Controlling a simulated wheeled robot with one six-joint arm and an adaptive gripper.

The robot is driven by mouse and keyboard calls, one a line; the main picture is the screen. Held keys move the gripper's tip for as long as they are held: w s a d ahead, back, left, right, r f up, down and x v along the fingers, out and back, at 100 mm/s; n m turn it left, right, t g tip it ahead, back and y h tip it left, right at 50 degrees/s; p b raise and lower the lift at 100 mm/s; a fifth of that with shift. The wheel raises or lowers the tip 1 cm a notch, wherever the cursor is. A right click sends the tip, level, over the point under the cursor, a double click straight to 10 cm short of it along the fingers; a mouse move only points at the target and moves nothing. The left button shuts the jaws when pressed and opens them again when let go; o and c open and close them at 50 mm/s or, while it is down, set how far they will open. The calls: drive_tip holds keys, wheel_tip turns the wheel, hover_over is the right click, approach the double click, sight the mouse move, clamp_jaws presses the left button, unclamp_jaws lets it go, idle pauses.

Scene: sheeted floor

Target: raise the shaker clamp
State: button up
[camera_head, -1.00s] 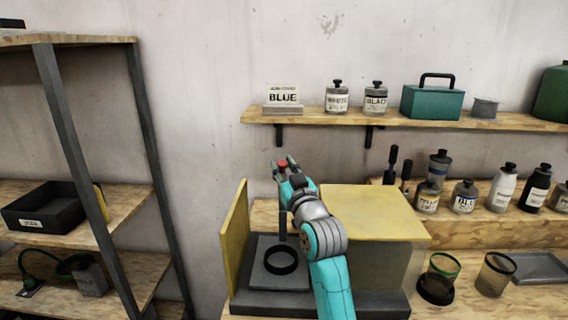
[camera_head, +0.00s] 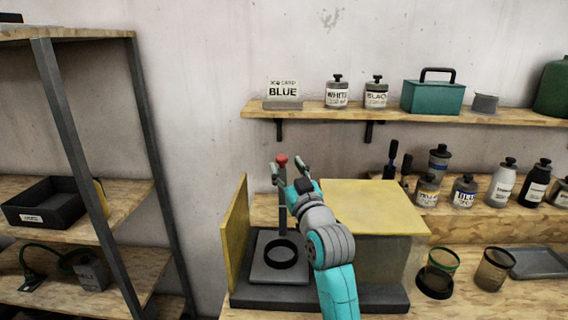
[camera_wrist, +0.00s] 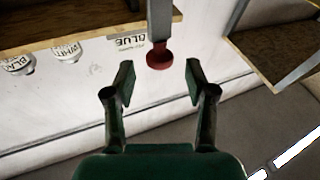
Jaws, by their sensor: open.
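The shaker (camera_head: 262,297) is a dark grey base on the bench with a yellow side panel at left and a yellow-topped box at right. A black ring (camera_head: 270,250) sits low over its plate. A grey upright rod (camera_head: 282,218) rises behind the ring, topped by a red knob (camera_head: 282,159). My gripper (camera_head: 288,166) is open and empty at the height of the knob. In the wrist view the knob (camera_wrist: 159,57) lies just beyond the fingertips of my gripper (camera_wrist: 159,72), roughly centred between them, with no contact visible.
A wall shelf (camera_head: 330,112) with labelled jars and a green toolbox (camera_head: 433,95) is above right. Bottles and two cups stand right of the shaker. A wooden rack (camera_head: 100,190) with a black bin (camera_head: 43,208) stands at left.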

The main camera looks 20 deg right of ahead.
drive_tip(key=v, duration=0.9)
drive_tip(key=shift+s, duration=0.1)
drive_tip(key=shift+c, duration=0.3)
